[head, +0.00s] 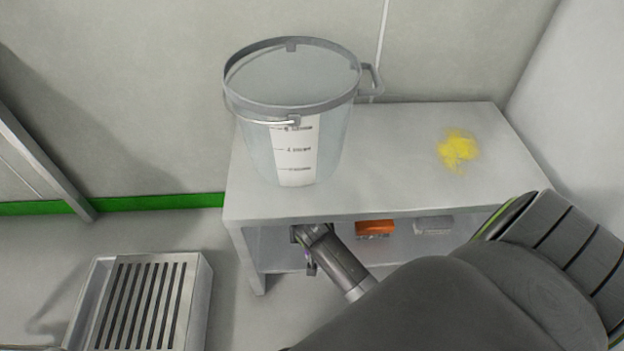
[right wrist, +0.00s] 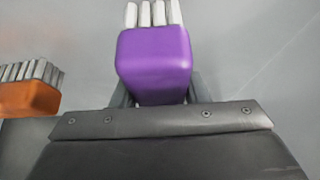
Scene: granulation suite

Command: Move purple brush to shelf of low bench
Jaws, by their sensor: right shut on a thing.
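The purple brush (right wrist: 155,58), with white bristles, fills the middle of the right wrist view between the dark fingers of my right gripper (right wrist: 160,92), which is shut on it. In the head view my right gripper (head: 306,252) is at the front left opening of the low bench (head: 400,150), just under its top. There the brush is almost wholly hidden. I cannot tell whether it touches the shelf (head: 282,256). My left gripper is in neither view.
An orange brush (head: 375,228) and a grey one (head: 433,225) lie on the shelf. A clear bucket (head: 255,130) and a yellow powder patch (head: 458,150) are on the bench top. A slotted metal box (head: 150,300) stands on the floor at left.

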